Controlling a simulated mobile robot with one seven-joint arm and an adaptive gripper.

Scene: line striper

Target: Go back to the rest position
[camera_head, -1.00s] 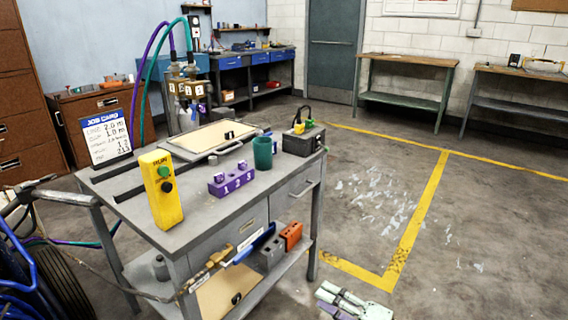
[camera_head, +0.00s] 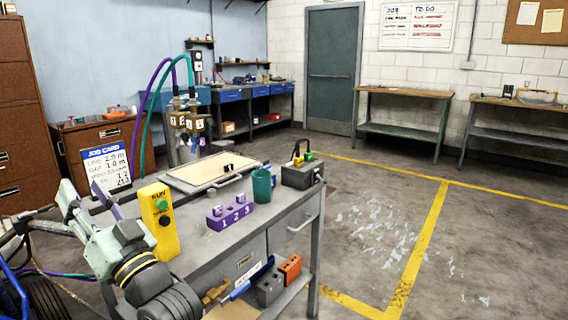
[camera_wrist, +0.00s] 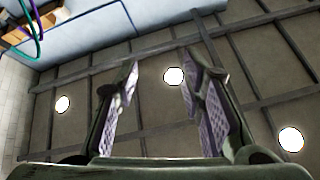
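My gripper (camera_head: 88,196) is at the lower left of the head view, raised beside the left end of the grey workbench, with its fingers pointing up. In the wrist view, my gripper (camera_wrist: 160,78) has its two purple-padded fingers apart with nothing between them. Behind them is the ceiling with beams and round lights. My arm covers part of the bench's left end and the lower part of the yellow run box (camera_head: 158,222).
The grey workbench (camera_head: 205,247) carries a purple numbered block (camera_head: 229,216), a green cup (camera_head: 262,186), a flat board (camera_head: 205,172) and a dark box (camera_head: 300,176). A job card (camera_head: 108,168) stands at the left. The floor to the right (camera_head: 480,250) is clear.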

